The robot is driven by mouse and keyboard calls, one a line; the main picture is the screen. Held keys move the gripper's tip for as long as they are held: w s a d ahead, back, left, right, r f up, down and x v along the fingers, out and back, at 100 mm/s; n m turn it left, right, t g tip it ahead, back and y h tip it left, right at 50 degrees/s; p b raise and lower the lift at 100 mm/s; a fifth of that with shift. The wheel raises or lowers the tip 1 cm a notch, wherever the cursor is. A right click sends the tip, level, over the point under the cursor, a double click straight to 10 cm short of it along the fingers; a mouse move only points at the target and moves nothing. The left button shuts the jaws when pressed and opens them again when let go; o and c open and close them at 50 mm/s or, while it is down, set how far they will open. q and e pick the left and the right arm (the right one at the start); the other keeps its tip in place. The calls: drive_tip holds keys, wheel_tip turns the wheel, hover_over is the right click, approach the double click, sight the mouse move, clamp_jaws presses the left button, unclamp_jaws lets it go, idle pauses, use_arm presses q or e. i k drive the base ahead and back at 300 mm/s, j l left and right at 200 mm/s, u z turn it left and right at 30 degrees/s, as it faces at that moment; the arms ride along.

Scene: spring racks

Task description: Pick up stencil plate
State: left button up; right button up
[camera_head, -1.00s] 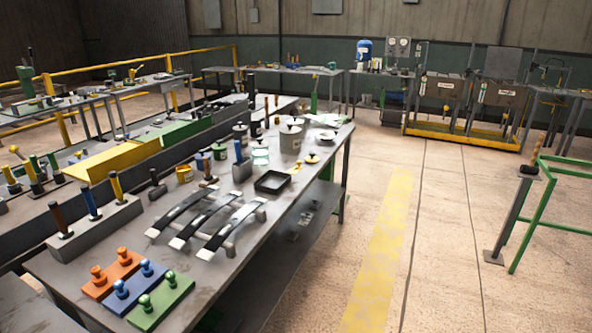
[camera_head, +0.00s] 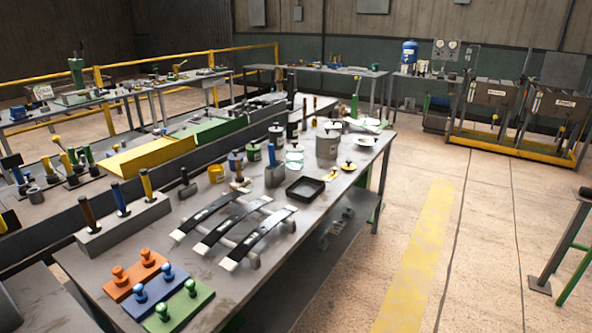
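Three flat plates with paired knobs lie at the near end of the long grey workbench (camera_head: 232,283): an orange plate (camera_head: 134,277), a blue plate (camera_head: 156,286) and a green plate (camera_head: 180,311). They lie side by side, and the green one is nearest. None carries a readable label, so I cannot tell which thing is the stencil plate. Neither of my grippers is in view.
Three curved dark leaf strips (camera_head: 230,221) rest behind the plates. A grey block (camera_head: 122,224) with upright handled tools stands to their left. A black tray (camera_head: 305,188) and several pots stand farther back. Open floor with a yellow stripe (camera_head: 415,270) lies right of the bench.

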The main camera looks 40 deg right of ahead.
sight(333, 175)
drive_tip(key=i+l+u, duration=0.2)
drive_tip(key=l, duration=0.5)
drive_tip(key=i+l+u, duration=0.2)
drive_tip(key=l, duration=0.45)
drive_tip(key=l+u, duration=0.2)
drive_tip(key=l, duration=0.5)
